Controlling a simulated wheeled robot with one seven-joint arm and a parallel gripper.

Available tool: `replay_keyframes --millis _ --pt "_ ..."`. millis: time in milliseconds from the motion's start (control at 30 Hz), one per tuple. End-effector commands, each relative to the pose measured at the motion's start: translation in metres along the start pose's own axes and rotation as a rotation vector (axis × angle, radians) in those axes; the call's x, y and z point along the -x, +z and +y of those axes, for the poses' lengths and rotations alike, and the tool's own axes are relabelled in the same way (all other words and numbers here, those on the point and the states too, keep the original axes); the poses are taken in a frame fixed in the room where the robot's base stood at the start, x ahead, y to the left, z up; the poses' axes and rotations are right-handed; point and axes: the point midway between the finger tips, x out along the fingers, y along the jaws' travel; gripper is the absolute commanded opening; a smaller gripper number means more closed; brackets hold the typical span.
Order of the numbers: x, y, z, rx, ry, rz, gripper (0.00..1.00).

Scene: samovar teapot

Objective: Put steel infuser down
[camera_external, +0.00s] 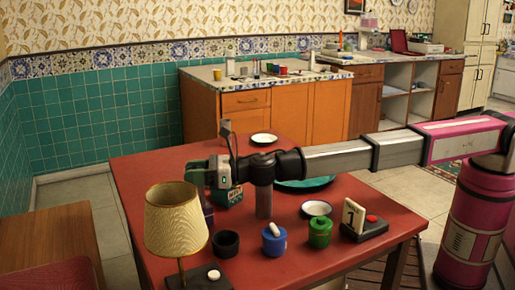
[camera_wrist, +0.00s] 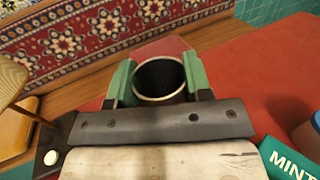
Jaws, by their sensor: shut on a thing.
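The steel infuser (camera_wrist: 160,78) shows in the wrist view as a round, open-topped cylinder with a pale rim and a dark inside. My gripper (camera_wrist: 160,80) is shut on it, with a green finger pressed against each side. In the external view my gripper (camera_external: 203,177) is over the left part of the red table (camera_external: 340,242), behind the lamp. The infuser cannot be made out clearly there. Its underside is hidden, so I cannot tell whether it touches the table.
A lamp (camera_external: 176,220), black cup (camera_external: 226,243), blue canister (camera_external: 274,241) and green canister (camera_external: 320,233) stand along the front. A teal mint box (camera_external: 229,195) is close to my gripper. A white saucer (camera_external: 264,138) lies behind.

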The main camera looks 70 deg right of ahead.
Motion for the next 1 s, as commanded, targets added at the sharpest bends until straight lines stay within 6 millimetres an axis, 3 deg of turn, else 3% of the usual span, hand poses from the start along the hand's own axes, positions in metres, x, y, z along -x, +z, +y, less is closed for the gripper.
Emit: replay_keyframes --millis 367,400,467,500,900,1000 --pt "0.000 -0.003 0.000 0.000 0.000 0.000 0.05" --pt "0.000 -0.004 0.000 0.000 0.000 0.000 0.49" --pt "0.000 -0.003 0.000 0.000 0.000 0.000 0.68" --pt "0.000 -0.003 0.000 0.000 0.000 0.000 0.71" --pt "0.000 0.000 0.000 -0.001 0.000 0.000 0.71" --pt "0.011 -0.001 0.000 0.000 0.000 0.000 0.71"
